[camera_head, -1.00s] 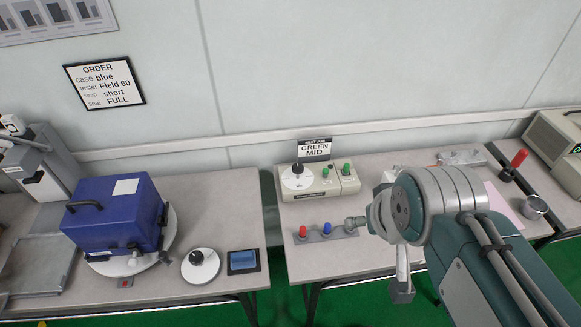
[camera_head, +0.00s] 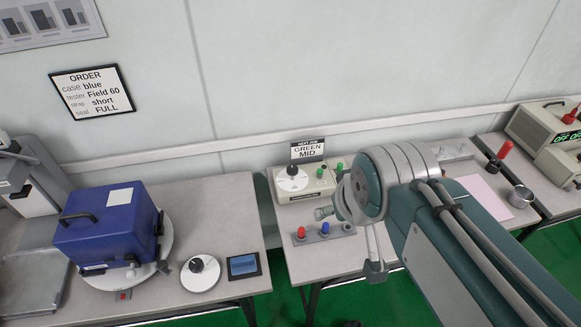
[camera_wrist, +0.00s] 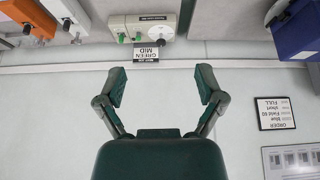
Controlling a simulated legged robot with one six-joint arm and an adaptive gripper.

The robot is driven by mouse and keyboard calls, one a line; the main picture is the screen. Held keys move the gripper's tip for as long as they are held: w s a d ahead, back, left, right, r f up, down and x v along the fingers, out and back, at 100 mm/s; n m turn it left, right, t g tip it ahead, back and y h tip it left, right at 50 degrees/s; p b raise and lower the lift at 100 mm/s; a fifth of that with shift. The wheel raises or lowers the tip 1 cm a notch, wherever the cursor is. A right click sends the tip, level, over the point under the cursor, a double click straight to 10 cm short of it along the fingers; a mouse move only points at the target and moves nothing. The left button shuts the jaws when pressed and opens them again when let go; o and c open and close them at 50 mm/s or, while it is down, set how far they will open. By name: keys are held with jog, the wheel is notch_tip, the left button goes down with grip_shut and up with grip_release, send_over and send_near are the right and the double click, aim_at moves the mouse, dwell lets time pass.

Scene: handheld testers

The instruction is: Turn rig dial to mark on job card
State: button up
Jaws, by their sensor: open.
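The beige rig (camera_head: 309,193) stands at the back of the middle bench. Its white dial (camera_head: 283,184) carries a black knob, with green knobs to the right. The dial's exact setting is too small to read. The job card (camera_head: 307,152) stands behind the rig and reads GREEN MID. In the wrist view the rig (camera_wrist: 158,25) and job card (camera_wrist: 147,56) appear upside down at the top. My gripper (camera_wrist: 162,84) is open and empty, its fingers apart and not touching the rig. My arm hides part of the rig's right end in the head view.
A strip with red and blue knobs (camera_head: 325,232) lies in front of the rig. A blue case (camera_head: 108,228), white disc with black knob (camera_head: 201,273) and small screen (camera_head: 243,266) are on the left bench. A pink sheet (camera_head: 483,196) and metal cup (camera_head: 520,196) are on the right.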

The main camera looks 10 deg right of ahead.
jog(key=shift+w, duration=1.15)
jog(key=n+g, duration=0.5)
jog(key=n, duration=0.4)
send_over(292, 168)
notch_tip(292, 168, down, 15)
notch_tip(292, 168, down, 11)
jog(key=shift+r, duration=0.1)
jog(key=c, duration=1.1)
